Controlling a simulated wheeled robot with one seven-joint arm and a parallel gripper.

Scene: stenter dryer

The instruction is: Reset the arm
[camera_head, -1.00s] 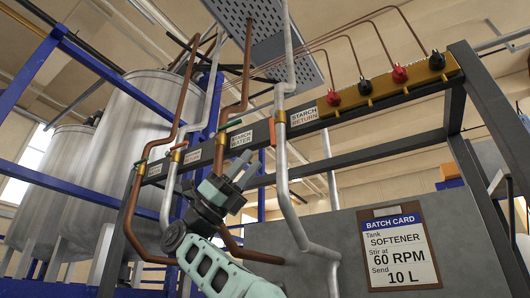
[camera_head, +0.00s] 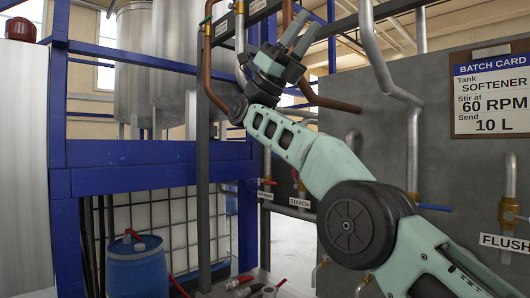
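My gripper (camera_head: 304,27) is at the upper middle of the head view, at the end of my pale green arm, pointing up and to the right. Its two grey fingers stand apart with a gap between them, and nothing shows between them. The arm reaches up and left from the lower right, bent at a large dark joint. The gripper appears in front of the pipes and the left part of the grey panel (camera_head: 390,130); whether it touches a pipe cannot be told.
A batch card (camera_head: 492,95) hangs on the grey panel at right, near a brass valve labelled FLUSH (camera_head: 508,212). Blue frame beams (camera_head: 150,152) and steel tanks (camera_head: 178,65) are at left. A blue drum (camera_head: 137,272) stands below. Several valves and pipe ends lie low in the middle.

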